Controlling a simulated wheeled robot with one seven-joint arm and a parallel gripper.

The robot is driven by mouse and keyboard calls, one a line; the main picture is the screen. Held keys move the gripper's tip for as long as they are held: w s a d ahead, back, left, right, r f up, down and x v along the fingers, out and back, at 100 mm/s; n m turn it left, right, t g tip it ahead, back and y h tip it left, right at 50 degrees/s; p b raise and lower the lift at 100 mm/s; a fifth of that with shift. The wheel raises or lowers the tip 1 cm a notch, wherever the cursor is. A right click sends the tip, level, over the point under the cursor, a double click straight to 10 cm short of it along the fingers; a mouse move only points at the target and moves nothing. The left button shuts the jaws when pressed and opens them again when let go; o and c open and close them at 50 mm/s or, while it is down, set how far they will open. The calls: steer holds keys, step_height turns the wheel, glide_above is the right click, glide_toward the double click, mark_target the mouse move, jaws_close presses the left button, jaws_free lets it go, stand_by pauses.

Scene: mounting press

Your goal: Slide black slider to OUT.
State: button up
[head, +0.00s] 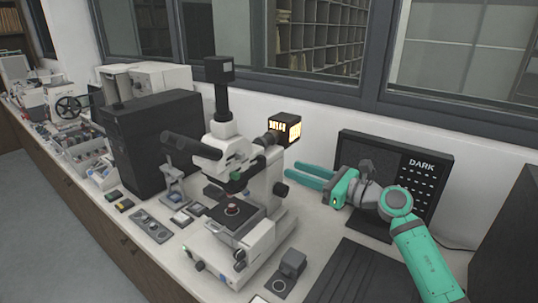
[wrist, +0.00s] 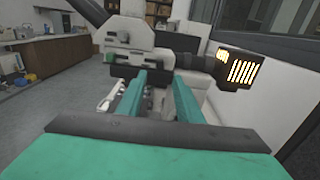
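The white microscope (head: 240,185) stands on the bench, left of my gripper (head: 288,174).
The lamp housing (head: 284,128) sticks out from the microscope close to the fingers; it also shows in the wrist view (wrist: 237,68). A black screen reading DARK (head: 422,165) stands behind my arm. A black cabinet (head: 155,145) stands left of the microscope.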

mark_target(264, 158)
steer(key=x, duration=1)
steer(key=shift+w+a, duration=0.2)
steer(key=shift+a, duration=0.05)
jaws_close()
